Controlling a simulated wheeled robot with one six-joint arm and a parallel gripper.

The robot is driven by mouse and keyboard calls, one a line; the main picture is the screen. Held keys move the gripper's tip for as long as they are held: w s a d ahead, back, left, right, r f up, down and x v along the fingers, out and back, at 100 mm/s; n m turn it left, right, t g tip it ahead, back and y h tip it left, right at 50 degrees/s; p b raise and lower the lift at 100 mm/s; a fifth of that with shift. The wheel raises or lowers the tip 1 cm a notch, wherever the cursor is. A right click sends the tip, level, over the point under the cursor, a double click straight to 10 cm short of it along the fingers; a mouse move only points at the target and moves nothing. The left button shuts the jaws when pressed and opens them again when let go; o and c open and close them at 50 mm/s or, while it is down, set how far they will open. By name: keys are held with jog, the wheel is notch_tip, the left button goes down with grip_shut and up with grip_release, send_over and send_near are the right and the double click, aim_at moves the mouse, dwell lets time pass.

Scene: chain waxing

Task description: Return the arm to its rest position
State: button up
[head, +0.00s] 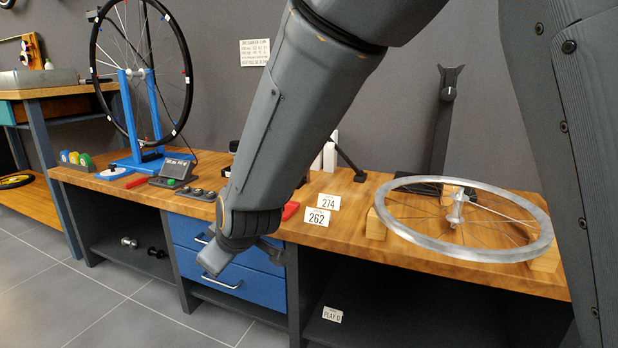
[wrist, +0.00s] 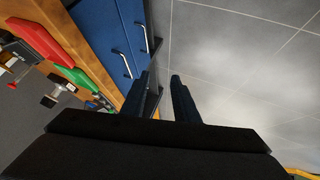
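My arm reaches down from the top of the head view, in front of the workbench (head: 362,215). My gripper (head: 244,262) is at the bench's front edge, before the blue drawers (head: 235,279). Its fingers are apart with nothing between them. In the wrist view my gripper (wrist: 161,84) also shows two separate fingers, with the drawer handles to the left and grey floor to the right. The arm hides part of the bench top behind it.
A bare wheel rim (head: 520,250) lies on wooden blocks at the bench's right. A blue truing stand (head: 152,110) holds a wheel at the left. A small display (head: 176,168) and number cards (head: 317,217) stand on the bench. The floor (head: 90,305) in front is clear.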

jog(key=s+d+r+m+g+h, duration=0.1)
jog(key=s+d+m+g, duration=0.1)
jog(key=s+d, duration=0.55)
jog(key=s+d+r+m+g+h, duration=0.1)
jog(key=s+d+m+g, duration=0.2)
jog(key=s, duration=0.8)
jog(key=s+d+r+m+g+h, duration=0.1)
jog(key=s+d+r+m+g, duration=0.1)
jog(key=s+d, duration=0.6)
jog(key=d+r+m+h+p, duration=0.1)
jog(key=d+r+m+p, duration=0.2)
jog(key=d+r+p, duration=0.6)
jog(key=d+r+m+h+p, duration=0.1)
jog(key=d+r+m+p, duration=0.2)
jog(key=d+r+p, duration=0.7)
jog(key=shift+d+r+p, duration=0.3)
jog(key=shift+r+p, duration=3.3)
jog(key=shift+p, duration=4.9)
jog(key=shift+s, duration=0.1)
